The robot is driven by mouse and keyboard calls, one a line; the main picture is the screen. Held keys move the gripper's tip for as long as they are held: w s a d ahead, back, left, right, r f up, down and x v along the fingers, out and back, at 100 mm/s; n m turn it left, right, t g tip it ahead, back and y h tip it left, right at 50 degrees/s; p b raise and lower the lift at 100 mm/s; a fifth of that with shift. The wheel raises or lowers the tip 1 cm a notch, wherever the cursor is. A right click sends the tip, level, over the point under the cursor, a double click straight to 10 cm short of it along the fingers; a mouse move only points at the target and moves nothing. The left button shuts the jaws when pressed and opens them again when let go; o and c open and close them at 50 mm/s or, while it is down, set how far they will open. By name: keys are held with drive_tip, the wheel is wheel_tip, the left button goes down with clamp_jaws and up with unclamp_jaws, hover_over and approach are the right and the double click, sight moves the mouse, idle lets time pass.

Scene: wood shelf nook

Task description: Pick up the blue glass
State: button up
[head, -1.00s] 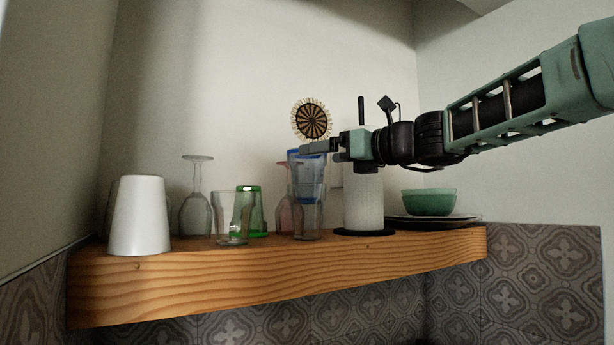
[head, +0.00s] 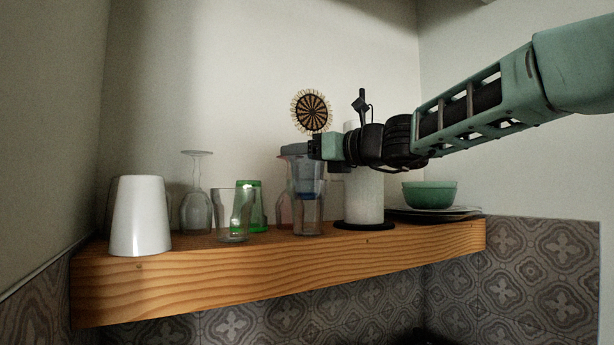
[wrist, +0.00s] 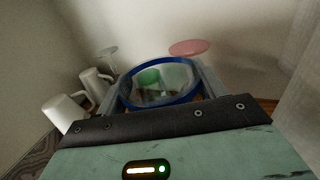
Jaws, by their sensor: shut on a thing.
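The blue glass (head: 309,181) is a see-through tumbler at the middle of the shelf, partly hidden by my gripper and overlapping a clear glass (head: 308,223). Its lower end appears above the shelf top; I cannot tell whether it is inside or behind the clear glass. My gripper (head: 297,150) reaches in from the right at its rim. In the wrist view its blue rim (wrist: 161,103) lies between the two fingers of my gripper (wrist: 160,84), which is shut on it.
On the wooden shelf (head: 270,271), left of the blue glass, are a green glass (head: 256,205), another clear glass (head: 229,228), an upside-down wine glass (head: 195,212) and a white cup (head: 140,216). A pink glass (head: 283,207) stands close by. A paper roll (head: 364,198) and green bowls (head: 430,196) stand right.

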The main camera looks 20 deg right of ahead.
wheel_tip(320, 180, up, 28)
drive_tip(key=p, duration=0.8)
drive_tip(key=shift+s, duration=0.15)
idle(1.0)
